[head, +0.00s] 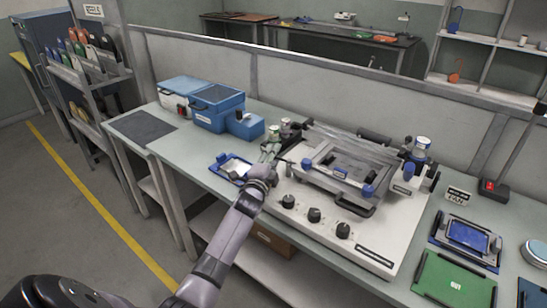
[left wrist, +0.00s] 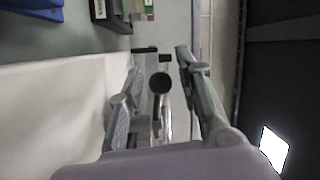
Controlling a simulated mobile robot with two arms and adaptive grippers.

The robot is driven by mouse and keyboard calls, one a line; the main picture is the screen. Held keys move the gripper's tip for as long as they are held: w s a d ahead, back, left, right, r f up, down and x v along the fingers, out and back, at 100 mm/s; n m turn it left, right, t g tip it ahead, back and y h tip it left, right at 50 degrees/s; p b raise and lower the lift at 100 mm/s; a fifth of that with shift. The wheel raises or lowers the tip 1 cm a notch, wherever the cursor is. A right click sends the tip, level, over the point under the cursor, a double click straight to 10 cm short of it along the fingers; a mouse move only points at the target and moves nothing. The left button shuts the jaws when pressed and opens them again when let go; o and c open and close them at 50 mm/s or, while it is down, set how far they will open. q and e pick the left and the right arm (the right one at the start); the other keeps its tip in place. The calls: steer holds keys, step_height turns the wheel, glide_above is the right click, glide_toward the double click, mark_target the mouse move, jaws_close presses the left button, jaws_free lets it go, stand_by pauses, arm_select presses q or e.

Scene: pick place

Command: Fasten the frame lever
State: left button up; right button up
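The machine (head: 385,232) has a pale base and a grey frame (head: 325,155) with blue corner blocks. My left gripper (head: 277,143) is at the frame's left rear side in the head view. In the left wrist view my left gripper (left wrist: 160,65) is open, with its fingers spread wide. A round black knob (left wrist: 160,83) on a thin metal part shows between the fingers, with visible gaps on both sides. It seems to be the lever's end, but I cannot tell for sure. The gripper hides this part in the head view. My right gripper is not in view.
Blue bins (head: 216,107) stand behind and left of the arm. A small blue tray (head: 230,168) lies left of the machine. A green board (head: 455,283) and a blue fixture (head: 467,238) lie at the right. A low partition runs behind the bench.

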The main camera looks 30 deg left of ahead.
arm_select(q)
jaws_close()
stand_by(0.3)
steer(key=shift+w+a+r+m+h+p, duration=0.1)
steer(key=shift+w+r+m+h+p, duration=0.1)
steer(key=shift+m+h+p, duration=0.25)
steer(key=shift+w+m+h, duration=0.1)
steer(key=shift+m+h, duration=0.15)
steer(key=shift+h, duration=0.4)
steer(key=shift+w+f+m+t+h, duration=0.1)
steer(key=shift+w+m+t+h, duration=0.2)
steer(key=shift+m+h, duration=0.5)
steer(key=shift+w+f+m+h+b, duration=0.15)
steer(key=shift+m+h+b, duration=0.1)
steer(key=shift+h, duration=0.4)
steer(key=shift+w+r+m+h+b, duration=0.15)
steer(key=shift+m+h, duration=0.1)
steer(key=shift+h, duration=0.4)
steer(key=shift+f, duration=0.1)
steer(key=shift+o, duration=1.1)
jaws_free()
